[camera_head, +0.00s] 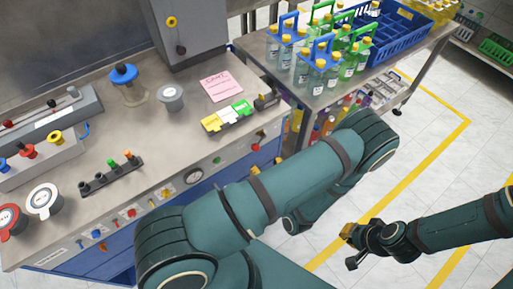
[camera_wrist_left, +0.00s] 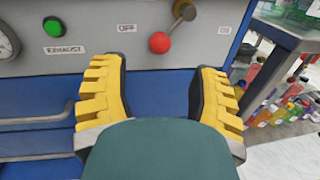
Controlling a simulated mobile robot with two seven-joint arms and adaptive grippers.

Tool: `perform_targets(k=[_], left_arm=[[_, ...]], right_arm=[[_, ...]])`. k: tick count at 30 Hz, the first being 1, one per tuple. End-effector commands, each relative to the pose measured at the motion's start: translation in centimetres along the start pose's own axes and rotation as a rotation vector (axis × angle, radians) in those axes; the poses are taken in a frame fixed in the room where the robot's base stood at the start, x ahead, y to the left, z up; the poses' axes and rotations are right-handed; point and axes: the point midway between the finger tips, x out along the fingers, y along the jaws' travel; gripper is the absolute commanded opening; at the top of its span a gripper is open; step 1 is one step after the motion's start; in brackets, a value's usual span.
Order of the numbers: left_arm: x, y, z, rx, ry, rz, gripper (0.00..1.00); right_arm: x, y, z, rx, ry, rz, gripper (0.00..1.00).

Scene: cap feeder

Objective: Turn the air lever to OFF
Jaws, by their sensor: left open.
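The air lever (camera_wrist_left: 172,27) is on the grey panel front in the left wrist view. Its red ball knob (camera_wrist_left: 159,43) sits below and left of its pivot, so the lever slants down toward the OFF label (camera_wrist_left: 126,28). In the head view the red knob (camera_head: 257,147) shows small at the panel's right end. My left gripper (camera_wrist_left: 162,92) is open and empty, its yellow fingers below and on either side of the knob, not touching it. In the head view my arm mostly hides this gripper. My right gripper (camera_head: 351,247) hangs open and empty over the floor.
A green EXHAUST button (camera_wrist_left: 54,26) and a gauge (camera_wrist_left: 6,42) lie left of the lever. A small label (camera_wrist_left: 225,30) is on its right. A side table (camera_head: 290,88) with bottles stands right of the bench (camera_head: 145,150).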

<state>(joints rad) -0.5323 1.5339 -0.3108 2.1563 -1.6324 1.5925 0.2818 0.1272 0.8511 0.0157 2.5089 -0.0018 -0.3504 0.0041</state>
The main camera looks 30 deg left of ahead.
Motion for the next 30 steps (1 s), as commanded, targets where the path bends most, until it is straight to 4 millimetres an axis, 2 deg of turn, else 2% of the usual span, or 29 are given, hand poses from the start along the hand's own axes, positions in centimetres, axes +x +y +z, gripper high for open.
perform_targets(k=[6,12,18,26,30], left_arm=[[4.2,0.0,-0.1,-0.002,0.001,0.004,0.61],[6.7,0.0,0.0,-0.002,0.000,0.003,0.61],[7.6,0.0,0.0,-0.001,0.002,0.001,0.61],[7.6,0.0,0.0,-0.001,0.001,0.001,0.59],[7.6,0.0,0.0,-0.001,0.001,0.001,0.10]], right_arm=[[0.3,0.1,-0.1,0.000,0.002,0.000,0.00],[0.5,0.2,-0.1,0.000,0.003,0.000,0.00],[0.6,0.2,-0.1,0.000,0.003,0.000,0.00],[0.6,0.2,-0.1,0.000,0.004,0.000,0.00],[0.6,0.2,-0.1,0.000,0.003,0.000,0.00]])
